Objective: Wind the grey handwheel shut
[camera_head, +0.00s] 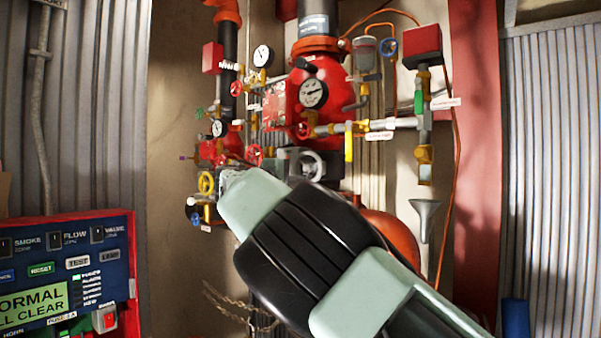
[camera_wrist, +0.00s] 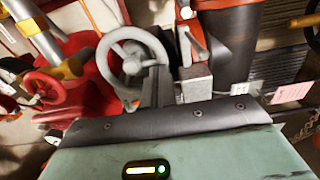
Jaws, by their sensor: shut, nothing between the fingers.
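The grey handwheel (camera_head: 308,165) is in the middle of the head view, below the large red valve body, its lower part close behind my arm's outline. In the wrist view the handwheel (camera_wrist: 136,67) shows large, just beyond my gripper, with its spokes and hub facing me. My gripper (camera_head: 228,178) is shut and empty; in the head view its tip points away, to the left of the wheel. In the wrist view the gripper (camera_wrist: 157,82) overlaps the wheel's lower right edge; I cannot tell whether it touches.
A red handwheel (camera_wrist: 43,92) is left of the grey one. A gauge (camera_head: 313,93) sits above. An alarm panel (camera_head: 68,262) stands at lower left.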

